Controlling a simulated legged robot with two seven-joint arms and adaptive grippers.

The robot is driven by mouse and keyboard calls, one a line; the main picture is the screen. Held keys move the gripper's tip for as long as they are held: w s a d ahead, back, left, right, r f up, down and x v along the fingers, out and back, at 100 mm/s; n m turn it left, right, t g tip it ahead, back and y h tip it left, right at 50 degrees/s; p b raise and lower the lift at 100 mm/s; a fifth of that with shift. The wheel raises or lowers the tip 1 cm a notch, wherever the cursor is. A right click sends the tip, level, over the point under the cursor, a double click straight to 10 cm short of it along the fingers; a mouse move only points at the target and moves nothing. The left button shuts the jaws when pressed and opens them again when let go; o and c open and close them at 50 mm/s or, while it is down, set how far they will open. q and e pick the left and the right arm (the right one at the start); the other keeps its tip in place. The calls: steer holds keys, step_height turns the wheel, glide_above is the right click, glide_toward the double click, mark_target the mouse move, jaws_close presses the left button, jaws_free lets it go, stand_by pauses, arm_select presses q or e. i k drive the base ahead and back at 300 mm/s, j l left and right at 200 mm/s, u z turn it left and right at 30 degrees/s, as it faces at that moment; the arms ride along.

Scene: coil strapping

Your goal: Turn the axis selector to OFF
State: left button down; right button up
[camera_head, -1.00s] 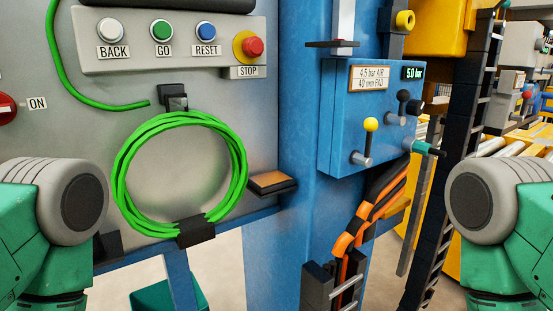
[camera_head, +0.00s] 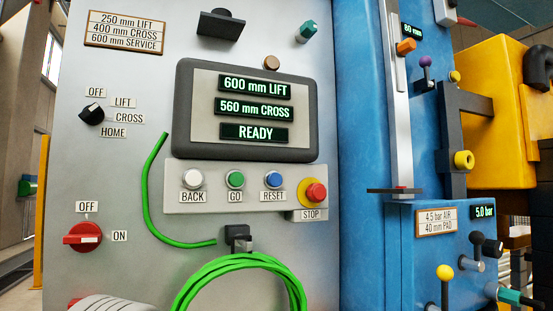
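The axis selector (camera_head: 92,114) is a small black knob on the upper left of the grey panel (camera_head: 330,60). Around it are the labels OFF (camera_head: 96,92) at the upper left, LIFT (camera_head: 123,102), CROSS (camera_head: 130,118) and HOME (camera_head: 113,132). Which label its pointer faces is too small to tell surely. Nothing touches the knob.
A red rotary switch (camera_head: 82,237) with OFF and ON labels sits below the selector. A display (camera_head: 247,110) reads 600 mm LIFT, 560 mm CROSS, READY. Buttons and a red stop button (camera_head: 314,193) are below it. A green hose coil (camera_head: 240,270) hangs lower down.

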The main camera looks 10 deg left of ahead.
mark_target(92, 115)
steer(key=u, duration=1.4)
